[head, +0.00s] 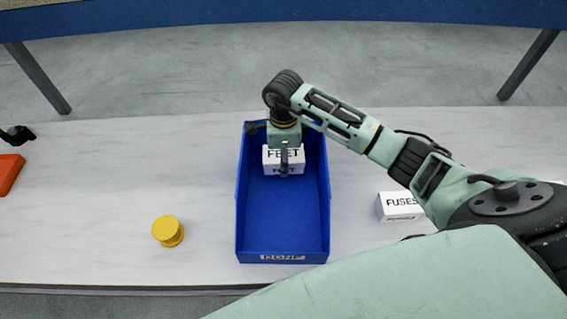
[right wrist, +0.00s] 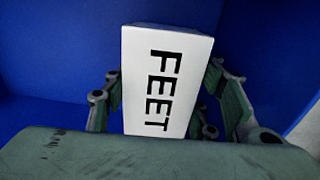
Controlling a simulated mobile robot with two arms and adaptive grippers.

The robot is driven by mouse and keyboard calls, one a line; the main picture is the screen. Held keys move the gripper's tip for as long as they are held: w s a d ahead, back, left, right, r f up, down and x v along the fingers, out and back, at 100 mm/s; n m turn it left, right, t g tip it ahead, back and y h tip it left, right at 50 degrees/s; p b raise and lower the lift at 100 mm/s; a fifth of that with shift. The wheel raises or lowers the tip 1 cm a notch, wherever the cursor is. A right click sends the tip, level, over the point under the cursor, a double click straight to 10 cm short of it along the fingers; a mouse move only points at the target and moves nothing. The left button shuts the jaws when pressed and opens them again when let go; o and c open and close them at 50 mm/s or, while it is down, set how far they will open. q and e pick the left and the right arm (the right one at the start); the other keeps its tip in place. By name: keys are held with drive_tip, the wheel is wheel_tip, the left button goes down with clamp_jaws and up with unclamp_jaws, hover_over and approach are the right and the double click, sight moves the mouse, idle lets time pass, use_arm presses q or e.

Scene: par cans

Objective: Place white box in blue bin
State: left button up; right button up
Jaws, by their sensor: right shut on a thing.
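A white box marked FEET (head: 271,161) is at the far end of the blue bin (head: 282,222) in the head view. My right gripper (head: 284,165) is above it, shut on the box. In the right wrist view the white box (right wrist: 167,80) stands between the two fingers of the gripper (right wrist: 165,105), with blue bin walls around it. I cannot tell whether the box touches the bin floor. The near part of the bin is empty. My left gripper is not clearly in view.
A second white box marked FUSES (head: 400,206) lies on the table (head: 120,240) to the right of the bin, beside my right arm. A yellow cylinder (head: 168,231) stands left of the bin. An orange object (head: 9,172) is at the left edge. The table between them is clear.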

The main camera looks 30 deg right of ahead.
wheel_tip(320, 180, down, 3)
drive_tip(key=shift+f, duration=0.1)
drive_tip(key=shift+f, duration=0.2)
drive_tip(key=o, duration=1)
drive_tip(key=shift+r, duration=0.1)
drive_tip(key=shift+r, duration=0.1)
